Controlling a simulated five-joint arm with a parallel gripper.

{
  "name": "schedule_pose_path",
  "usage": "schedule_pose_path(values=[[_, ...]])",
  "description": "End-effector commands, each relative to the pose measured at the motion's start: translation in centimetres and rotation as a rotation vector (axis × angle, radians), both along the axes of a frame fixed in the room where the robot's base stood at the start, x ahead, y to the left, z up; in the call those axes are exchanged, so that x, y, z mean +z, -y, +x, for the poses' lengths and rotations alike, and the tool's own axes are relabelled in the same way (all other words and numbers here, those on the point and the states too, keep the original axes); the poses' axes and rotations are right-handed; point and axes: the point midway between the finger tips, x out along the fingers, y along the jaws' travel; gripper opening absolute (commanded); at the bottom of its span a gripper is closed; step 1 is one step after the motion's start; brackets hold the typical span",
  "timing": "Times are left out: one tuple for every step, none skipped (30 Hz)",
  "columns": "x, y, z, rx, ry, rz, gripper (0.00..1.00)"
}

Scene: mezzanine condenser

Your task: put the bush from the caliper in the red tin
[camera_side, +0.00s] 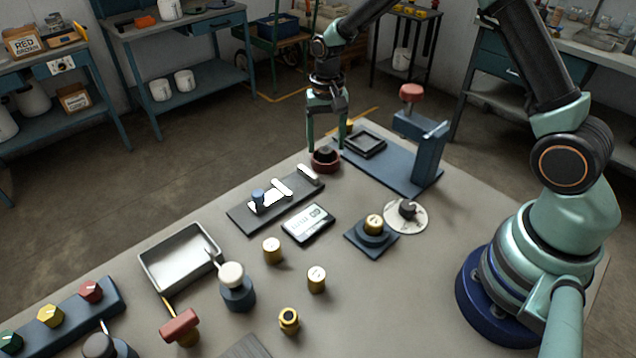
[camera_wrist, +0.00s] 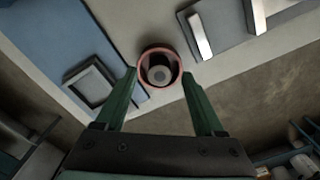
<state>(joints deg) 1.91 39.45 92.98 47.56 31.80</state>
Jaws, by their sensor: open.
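The red tin (camera_side: 325,167) stands near the far edge of the bench. In the wrist view the tin (camera_wrist: 143,60) sits just beyond and between my fingertips. A dark round piece with a paler grey middle (camera_wrist: 159,74), which looks like the bush, is inside it. My gripper (camera_side: 327,148) is open over the tin, one finger on each side, and holds nothing. The caliper (camera_side: 240,217) is a dark plate with pale jaws, left of the tin. The gap between its two jaws at the tin end looks empty.
A blue stand (camera_side: 428,160) with a red knob rises right of the tin, with a dark square frame (camera_side: 365,144) on its base. Brass cylinders (camera_side: 272,252), a metal tray (camera_side: 178,262) and a display unit (camera_side: 308,224) lie nearer. Beyond the bench edge is floor.

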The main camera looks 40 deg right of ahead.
Motion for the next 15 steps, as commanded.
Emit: schedule_pose_path(values=[[1.1, 0.0, 0.1, 0.0, 0.006, 0.0, 0.71], [1.6, 0.0, 0.1, 0.0, 0.006, 0.0, 0.71], [2.5, 0.0, 0.1, 0.0, 0.007, 0.0, 0.71], [3.1, 0.0, 0.1, 0.0, 0.006, 0.0, 0.71], [3.8, 0.0, 0.1, 0.0, 0.007, 0.0, 0.71], [4.7, 0.0, 0.1, 0.0, 0.006, 0.0, 0.71], [5.3, 0.0, 0.1, 0.0, 0.007, 0.0, 0.71], [5.9, 0.0, 0.1, 0.0, 0.007, -0.001, 0.71], [6.7, 0.0, 0.1, 0.0, 0.006, 0.0, 0.71], [7.2, 0.0, 0.1, 0.0, 0.006, 0.0, 0.71], [7.7, 0.0, 0.1, 0.0, 0.004, -0.001, 0.71], [8.3, 0.0, 0.1, 0.0, 0.005, 0.0, 0.71], [8.7, 0.0, 0.1, 0.0, 0.004, -0.001, 0.71], [9.1, 0.0, 0.1, 0.0, 0.004, 0.0, 0.71], [9.5, 0.0, 0.1, 0.0, 0.004, 0.0, 0.71]])
